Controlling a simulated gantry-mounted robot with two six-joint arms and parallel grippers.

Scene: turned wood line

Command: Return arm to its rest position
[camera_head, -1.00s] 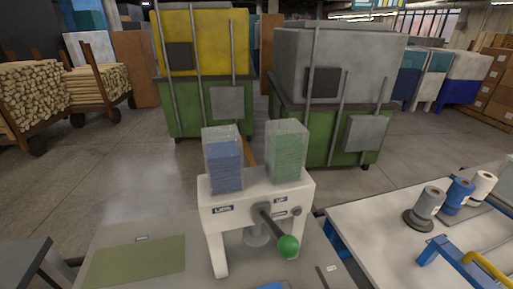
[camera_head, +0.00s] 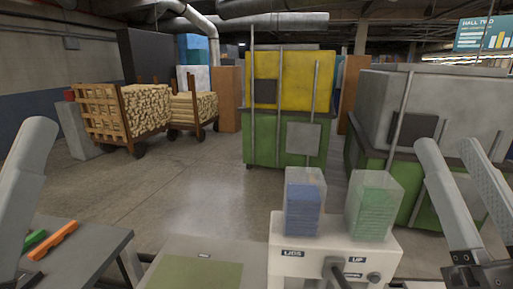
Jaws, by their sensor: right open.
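My right gripper (camera_head: 482,270) is at the lower right edge of the head view, below two pale grey links of my right arm (camera_head: 440,200). It is open, cut off by the frame's edge, and nothing shows between its fingers. It is to the right of the white press-like device (camera_head: 290,268). A pale grey link of my left arm (camera_head: 25,185) stands at the left edge. My left gripper is out of view.
The device carries two clear bins, one with a blue stack (camera_head: 303,210) and one with a green stack (camera_head: 373,215). A green mat (camera_head: 195,273) lies left of it. A side table (camera_head: 85,245) holds orange and green pieces. Large bins and wood carts stand behind.

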